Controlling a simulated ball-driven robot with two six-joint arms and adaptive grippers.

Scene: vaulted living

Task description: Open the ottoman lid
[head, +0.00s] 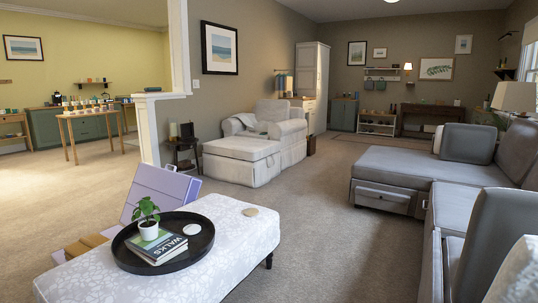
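A white patterned upholstered ottoman (225,245) stands in the near foreground on short dark legs. Its top is level, and I cannot make out a lid seam. A round black tray (203,225) sits on the top, holding books (160,247) and a small green plant in a white pot (148,230). A pale footstool (240,160), another ottoman-like piece, stands against the pale armchair in the middle distance. Neither of my grippers is in view.
A lavender panel-like object (160,188) stands tilted behind the patterned ottoman, with tan pieces (88,245) at its left. A grey sectional sofa (440,172) fills the right side. Open carpet (325,235) lies between it and the ottoman. A wooden table (90,117) stands far left.

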